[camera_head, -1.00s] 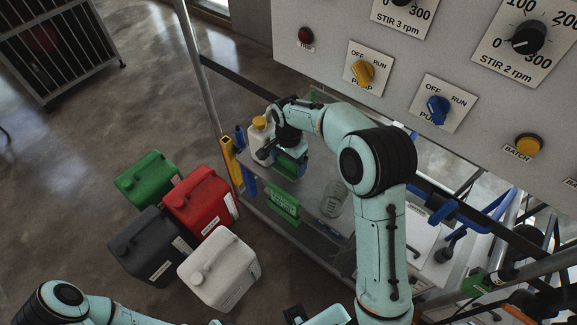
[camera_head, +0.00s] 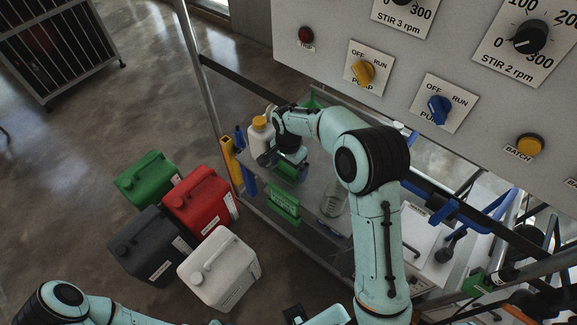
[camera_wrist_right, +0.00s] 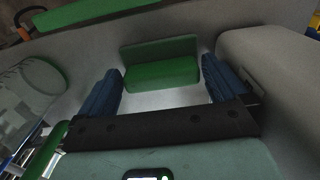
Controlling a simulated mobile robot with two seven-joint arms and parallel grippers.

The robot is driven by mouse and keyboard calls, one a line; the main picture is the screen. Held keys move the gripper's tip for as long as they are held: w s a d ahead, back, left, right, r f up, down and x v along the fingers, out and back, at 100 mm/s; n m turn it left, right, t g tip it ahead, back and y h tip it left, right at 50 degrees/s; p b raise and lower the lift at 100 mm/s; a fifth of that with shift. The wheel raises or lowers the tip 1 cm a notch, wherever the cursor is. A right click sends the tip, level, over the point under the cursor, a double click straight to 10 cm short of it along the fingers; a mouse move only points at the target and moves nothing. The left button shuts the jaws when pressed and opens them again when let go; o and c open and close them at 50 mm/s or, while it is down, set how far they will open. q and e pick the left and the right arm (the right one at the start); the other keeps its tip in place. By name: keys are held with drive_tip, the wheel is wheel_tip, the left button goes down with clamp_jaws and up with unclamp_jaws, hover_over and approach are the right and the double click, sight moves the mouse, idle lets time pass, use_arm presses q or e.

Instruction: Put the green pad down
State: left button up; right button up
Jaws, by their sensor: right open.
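The green pad (camera_wrist_right: 160,70) lies on a pale grey surface in the right wrist view, just beyond and between my two blue fingertips. It looks like a block with a raised back part, and both fingers are apart from it. My right gripper (camera_wrist_right: 162,88) is open and empty around this spot. In the head view the right gripper (camera_head: 288,168) points down over the shelf (camera_head: 312,195), with a green patch of the pad (camera_head: 286,171) partly hidden beneath it. My left arm shows only at the lower left, and its gripper is outside the picture.
A white bottle with a yellow cap (camera_head: 260,132) stands close left of the right gripper. A clear glass jar (camera_head: 333,201) stands to its right. A green sign (camera_head: 284,205) hangs at the shelf's front edge. Several canisters (camera_head: 200,197) stand on the floor. A control panel (camera_head: 450,75) overhangs behind.

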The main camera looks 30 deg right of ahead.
sight(288, 166)
wheel_tip(288, 166, up, 12)
drive_tip(key=p, duration=0.1)
drive_tip(key=shift+f, duration=0.1)
idle(0.6)
